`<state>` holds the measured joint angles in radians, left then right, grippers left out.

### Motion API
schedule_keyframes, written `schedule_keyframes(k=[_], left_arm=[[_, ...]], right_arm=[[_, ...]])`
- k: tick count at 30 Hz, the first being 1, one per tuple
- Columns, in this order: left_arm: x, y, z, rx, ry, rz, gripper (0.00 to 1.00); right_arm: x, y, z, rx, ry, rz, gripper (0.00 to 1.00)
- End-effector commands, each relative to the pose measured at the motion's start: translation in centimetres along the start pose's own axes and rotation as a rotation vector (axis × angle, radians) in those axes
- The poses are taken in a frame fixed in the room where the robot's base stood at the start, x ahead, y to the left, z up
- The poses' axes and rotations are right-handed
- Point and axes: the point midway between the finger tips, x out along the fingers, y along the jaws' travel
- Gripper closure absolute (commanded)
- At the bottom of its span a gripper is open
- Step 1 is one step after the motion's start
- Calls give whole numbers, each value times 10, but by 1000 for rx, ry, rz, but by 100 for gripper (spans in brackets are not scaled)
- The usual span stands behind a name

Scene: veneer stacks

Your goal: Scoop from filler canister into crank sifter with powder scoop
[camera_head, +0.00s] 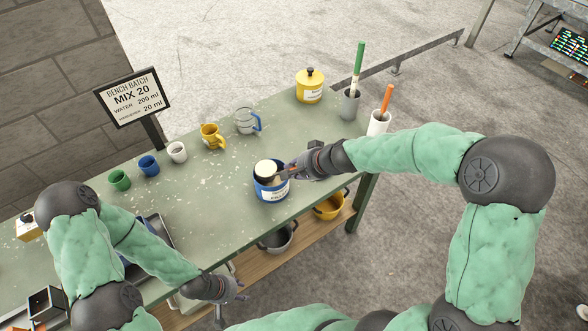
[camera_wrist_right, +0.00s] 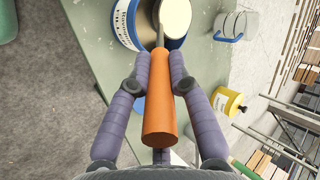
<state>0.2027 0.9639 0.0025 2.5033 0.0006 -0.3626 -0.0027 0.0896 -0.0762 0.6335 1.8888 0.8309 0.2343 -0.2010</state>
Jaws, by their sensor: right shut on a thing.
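The blue filler canister (camera_head: 272,192) with a white label stands on the green bench; it also shows in the right wrist view (camera_wrist_right: 124,22). My right gripper (camera_head: 287,172) is beside its mouth and shut on the orange handle of the powder scoop (camera_wrist_right: 160,105). The scoop's stem reaches to the canister mouth, where a round cream-coloured face (camera_wrist_right: 174,17) shows; I cannot tell whether this is powder in the scoop bowl or in the canister. A grey vessel with a blue handle (camera_head: 245,121) may be the crank sifter. My left gripper (camera_head: 234,298) is open and empty near the bench's front edge.
Yellow (camera_head: 212,136), white (camera_head: 177,152), blue (camera_head: 149,165) and green (camera_head: 119,180) cups line the bench's back. A yellow lidded canister (camera_head: 310,88) and two holders with green and orange handles stand at the right end. Bowls sit on the lower shelf. The bench's middle is clear.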

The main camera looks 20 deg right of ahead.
Motion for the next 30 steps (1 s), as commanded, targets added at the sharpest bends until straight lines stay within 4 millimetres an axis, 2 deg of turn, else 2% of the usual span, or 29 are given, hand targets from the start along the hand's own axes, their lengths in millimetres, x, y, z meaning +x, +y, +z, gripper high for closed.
schedule_keyframes(k=[30], left_arm=[[-26, 9, 1, 0, 0, 0, 60]], right_arm=[[-1, -8, -3, 2, -6, 31, 100]])
